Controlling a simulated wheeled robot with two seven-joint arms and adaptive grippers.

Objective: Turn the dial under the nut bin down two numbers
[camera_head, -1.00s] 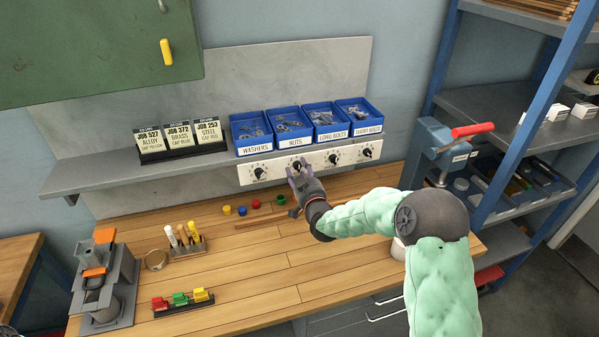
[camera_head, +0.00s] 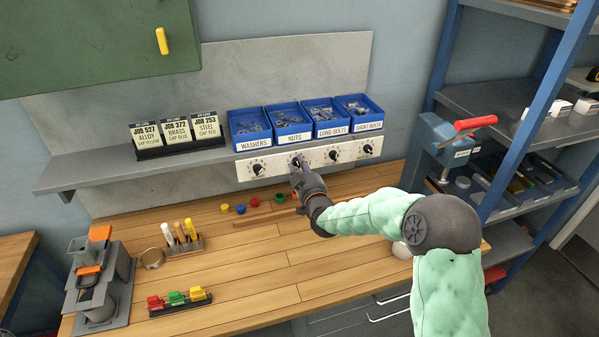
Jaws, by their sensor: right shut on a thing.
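The nut bin (camera_head: 292,124) is a blue tray labelled NUTS, second from the left in a row on the grey shelf. A white panel (camera_head: 315,157) with several black dials runs below the bins. The dial (camera_head: 297,161) under the nut bin is partly hidden by my right gripper (camera_head: 297,168). My right gripper reaches up to the panel and is shut on that dial. The dial's numbers are too small to read. My left gripper is not in view.
The washers bin (camera_head: 249,127), long bolts bin (camera_head: 322,118) and short bolts bin (camera_head: 359,110) stand beside it. Neighbouring dials (camera_head: 258,170) (camera_head: 333,155) are close on both sides. Coloured caps (camera_head: 240,209) lie on the bench below. A blue vise (camera_head: 447,140) stands at the right.

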